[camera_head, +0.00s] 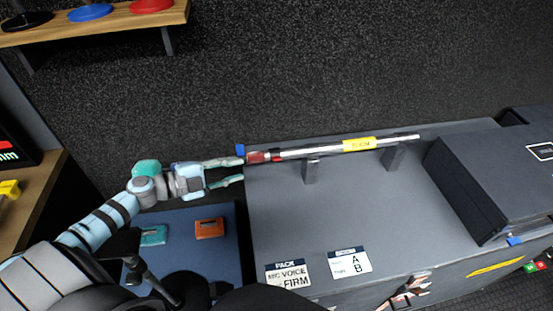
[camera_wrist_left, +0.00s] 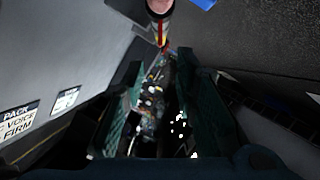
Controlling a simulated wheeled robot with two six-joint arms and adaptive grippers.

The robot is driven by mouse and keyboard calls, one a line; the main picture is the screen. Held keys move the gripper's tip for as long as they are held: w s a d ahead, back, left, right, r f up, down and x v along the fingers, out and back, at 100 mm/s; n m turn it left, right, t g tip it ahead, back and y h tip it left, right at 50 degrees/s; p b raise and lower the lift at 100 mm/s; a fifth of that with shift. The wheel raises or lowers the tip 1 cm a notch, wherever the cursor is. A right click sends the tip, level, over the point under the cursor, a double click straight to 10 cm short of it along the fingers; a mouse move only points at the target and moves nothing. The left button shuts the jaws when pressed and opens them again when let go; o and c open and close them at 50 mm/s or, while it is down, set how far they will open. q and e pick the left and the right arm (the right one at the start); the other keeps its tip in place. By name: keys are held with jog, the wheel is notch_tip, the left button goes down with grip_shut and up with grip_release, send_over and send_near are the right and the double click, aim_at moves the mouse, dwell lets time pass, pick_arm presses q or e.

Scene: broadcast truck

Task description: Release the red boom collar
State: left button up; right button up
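The boom (camera_head: 320,149) is a silvery pole with a yellow label, lying across two dark supports on the grey case top. Its red collar (camera_head: 255,157) is at the pole's left end, beside a small blue piece (camera_head: 240,150). My left gripper (camera_head: 241,170) is open, its two fingers pointing right, with the tips just short of the collar and slightly below it. No contact is clear. In the left wrist view the boom end (camera_wrist_left: 160,5) shows at the top edge, beyond the open fingers (camera_wrist_left: 165,110). My right gripper (camera_head: 408,292) shows partly at the bottom; its opening is unclear.
A dark box (camera_head: 490,180) stands at right. A blue mat (camera_head: 190,255) holds a teal and an orange item. A wooden shelf (camera_head: 110,22) hangs upper left.

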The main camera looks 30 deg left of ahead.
aim_at(277, 158)
pick_arm(q)
jog(key=b+x, duration=0.3)
jog(key=x, duration=1.1)
jog(key=shift+b, duration=0.3)
grip_shut()
